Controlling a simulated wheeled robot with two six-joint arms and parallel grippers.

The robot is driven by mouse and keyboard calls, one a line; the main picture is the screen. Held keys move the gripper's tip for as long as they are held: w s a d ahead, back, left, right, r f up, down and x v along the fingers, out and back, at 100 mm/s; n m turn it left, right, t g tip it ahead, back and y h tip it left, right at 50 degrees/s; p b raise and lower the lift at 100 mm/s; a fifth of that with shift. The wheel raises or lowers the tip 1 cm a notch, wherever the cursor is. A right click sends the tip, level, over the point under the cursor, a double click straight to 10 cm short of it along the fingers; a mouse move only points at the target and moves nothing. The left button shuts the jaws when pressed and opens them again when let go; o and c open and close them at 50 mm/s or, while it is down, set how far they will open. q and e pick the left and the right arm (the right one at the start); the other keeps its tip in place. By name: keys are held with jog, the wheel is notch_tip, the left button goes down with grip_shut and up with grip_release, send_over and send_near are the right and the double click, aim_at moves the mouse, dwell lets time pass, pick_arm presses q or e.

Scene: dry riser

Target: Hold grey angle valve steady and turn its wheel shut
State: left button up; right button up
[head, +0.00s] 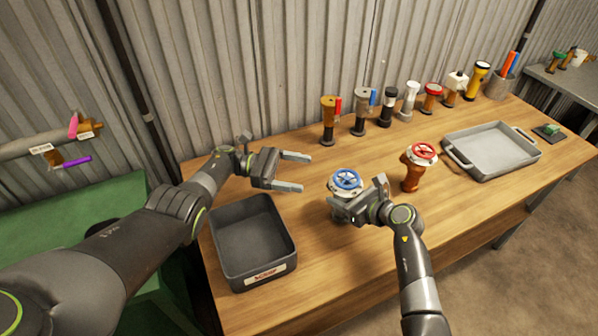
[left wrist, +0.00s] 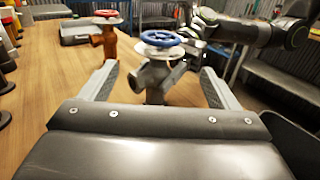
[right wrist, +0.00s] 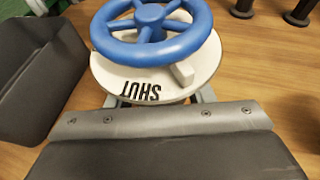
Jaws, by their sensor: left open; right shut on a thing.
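The grey angle valve (head: 338,209) stands upright on the wooden bench, with a blue wheel (head: 347,180) above a white disc. In the right wrist view the wheel (right wrist: 152,30) and the disc (right wrist: 175,80) marked SHUT fill the upper part. My right gripper (head: 345,207) is shut on the valve's body below the disc; its fingers are mostly hidden. My left gripper (head: 296,171) is open and empty, left of the wheel and apart from it. In the left wrist view the valve's grey body (left wrist: 158,80) shows beyond and between the open fingers.
A dark open bin (head: 250,243) stands left of the valve. An orange valve with a red wheel (head: 424,152) stands to the right, before a grey tray (head: 492,152). Several fittings and a yellow flashlight (head: 477,80) line the bench's back. Bench between bin and valve is clear.

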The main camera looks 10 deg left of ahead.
pick_arm(q)
jog(key=s+d+r+m+g, duration=0.1)
jog(key=s+d+r+m, duration=0.35)
jog(key=d, duration=0.65)
jog(key=n+t+y, duration=0.5)
jog(key=n+t, duration=0.9)
send_near(357, 173)
jog(key=shift+m, duration=0.25)
jog(key=x, duration=0.7)
jog(key=shift+a+f, duration=0.1)
jog(key=shift+f, duration=0.05)
jog(key=shift+c, duration=0.4)
